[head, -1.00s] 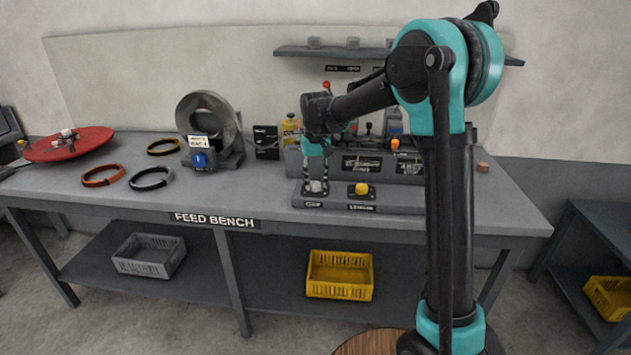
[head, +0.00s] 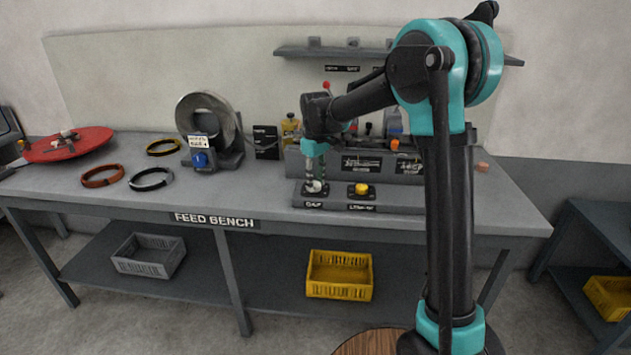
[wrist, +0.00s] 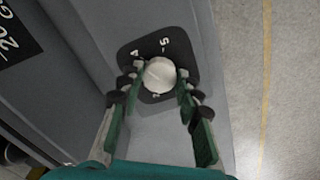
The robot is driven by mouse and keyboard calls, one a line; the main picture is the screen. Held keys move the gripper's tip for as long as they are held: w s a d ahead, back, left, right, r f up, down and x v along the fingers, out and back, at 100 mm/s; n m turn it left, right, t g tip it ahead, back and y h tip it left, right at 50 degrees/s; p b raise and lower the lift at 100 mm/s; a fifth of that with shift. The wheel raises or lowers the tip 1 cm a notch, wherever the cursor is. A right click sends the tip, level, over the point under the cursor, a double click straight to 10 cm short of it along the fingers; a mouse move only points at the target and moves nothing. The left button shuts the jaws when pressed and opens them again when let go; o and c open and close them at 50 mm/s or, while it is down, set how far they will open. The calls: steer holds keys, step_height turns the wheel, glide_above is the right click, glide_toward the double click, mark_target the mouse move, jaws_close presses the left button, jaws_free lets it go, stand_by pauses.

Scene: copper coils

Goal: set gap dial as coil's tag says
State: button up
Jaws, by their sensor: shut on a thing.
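The gap dial (head: 314,187) is a pale round knob on a dark plate at the front of the console, above a label that seems to read GAP. In the wrist view the dial (wrist: 159,74) shows marks that look like 4 and 5 on its plate. My gripper (head: 315,181) points down over it, and in the wrist view its fingers (wrist: 158,82) are shut on the dial's sides. The coil (head: 222,112) stands upright in a grey holder at the back left. Its white tag (head: 198,139) hangs at the front; its writing is too blurred to read surely.
A yellow knob (head: 361,189) sits right of the gap dial. A black sign (head: 266,142) stands between coil and console. Loose bands (head: 102,176) and a red disc (head: 68,145) lie at the bench's left. The bench front between bands and console is clear.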

mark_target(316, 184)
stand_by(0.4)
steer(key=o, duration=1.1)
steer(key=shift+o, duration=0.2)
step_height(316, 184, up, 12)
